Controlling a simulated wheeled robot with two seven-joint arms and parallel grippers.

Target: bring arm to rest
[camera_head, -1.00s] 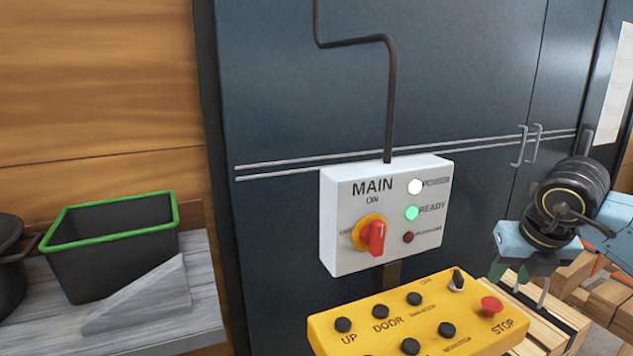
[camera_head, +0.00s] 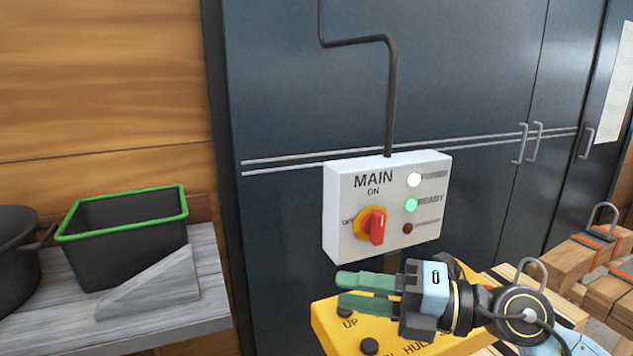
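My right gripper (camera_head: 340,292) is in the lower middle of the head view, with its arm coming in from the lower right. Its two green fingers point left and stand a little apart, with nothing seen between them. It is in front of the yellow control box (camera_head: 330,328) and hides much of that box's top, including the red stop button and several other buttons. I cannot tell whether it touches the box. My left gripper is not in view.
Behind is a white MAIN switch box (camera_head: 341,228) with a red knob (camera_head: 377,228) and lit white and green lamps, on a dark cabinet (camera_head: 290,80). A black, green-rimmed bin (camera_head: 130,250) stands on a grey shelf (camera_head: 215,300) at left. Wooden crates (camera_head: 565,262) are at right.

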